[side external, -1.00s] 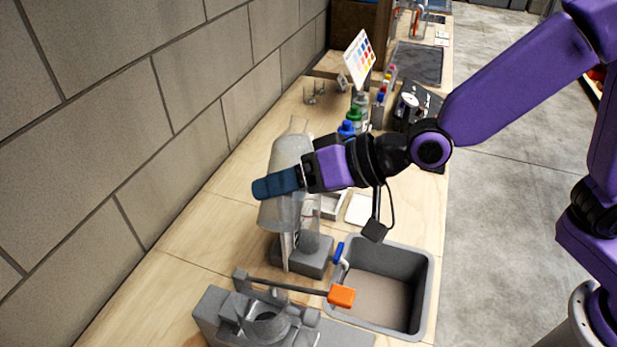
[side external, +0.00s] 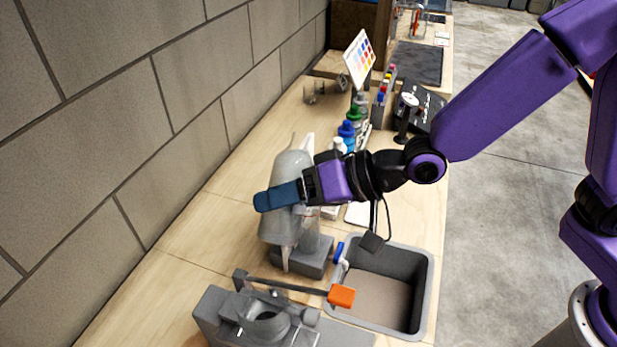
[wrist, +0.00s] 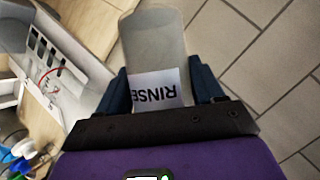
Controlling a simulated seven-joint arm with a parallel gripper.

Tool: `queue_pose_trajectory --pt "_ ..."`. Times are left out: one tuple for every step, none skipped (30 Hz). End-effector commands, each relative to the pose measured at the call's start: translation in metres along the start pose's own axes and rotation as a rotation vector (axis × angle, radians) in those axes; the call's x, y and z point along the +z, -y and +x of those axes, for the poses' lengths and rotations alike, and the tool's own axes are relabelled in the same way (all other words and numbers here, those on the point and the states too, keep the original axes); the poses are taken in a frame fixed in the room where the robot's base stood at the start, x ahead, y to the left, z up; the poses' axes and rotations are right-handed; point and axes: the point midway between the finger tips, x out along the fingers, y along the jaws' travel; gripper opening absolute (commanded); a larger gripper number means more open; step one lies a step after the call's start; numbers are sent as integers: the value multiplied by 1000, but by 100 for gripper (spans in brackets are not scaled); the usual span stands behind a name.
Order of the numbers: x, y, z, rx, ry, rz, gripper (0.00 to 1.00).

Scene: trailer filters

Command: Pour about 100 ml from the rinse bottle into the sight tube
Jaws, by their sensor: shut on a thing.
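The rinse bottle (side external: 288,168) is translucent grey-white. My gripper (side external: 280,195) is shut around its body above the bench and holds it tilted. In the wrist view the bottle (wrist: 155,45) sits between both blue fingers (wrist: 165,90), with its RINSE label upside down in the picture. A clear upright cylinder (side external: 311,240), seemingly the sight tube, stands on a grey block just beside and behind the bottle's lower part, which partly hides it. A thin pale shape (side external: 285,260) shows below the bottle. I cannot tell whether it is a nozzle or liquid, nor read the tube's level.
A sink (side external: 385,290) is right of the tube, with an orange-ended lever (side external: 341,296) near it. A grey clamp-like fixture (side external: 262,320) is in front. Capped bottles (side external: 349,130) and a colour chart (side external: 359,57) stand farther back. A block wall (side external: 110,130) runs along the left.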

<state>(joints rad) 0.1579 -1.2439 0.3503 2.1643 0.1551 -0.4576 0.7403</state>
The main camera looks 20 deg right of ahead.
Motion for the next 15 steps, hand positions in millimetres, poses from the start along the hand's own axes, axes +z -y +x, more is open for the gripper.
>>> queue_pose_trajectory --pt "0 0 1 -3 -2 3 22" --pt "0 -1 1 -5 -2 6 22" --pt "1 -2 2 -6 -1 10 22" --pt "2 -2 2 -7 -1 11 22" --pt "2 -3 3 -9 0 13 22" --pt "3 -3 3 -10 1 15 22" --pt "4 -4 4 -11 1 17 22" --pt "4 -4 4 -12 2 20 22" --pt "5 -5 4 -14 2 23 22" --pt "5 -5 5 -15 2 25 22" --pt "6 -5 5 -17 3 27 22" --pt "6 -6 6 -19 3 29 22" --pt "7 -6 6 -20 4 32 22" --pt "7 -7 6 -21 5 34 22" --pt "8 -8 7 -22 6 36 22"
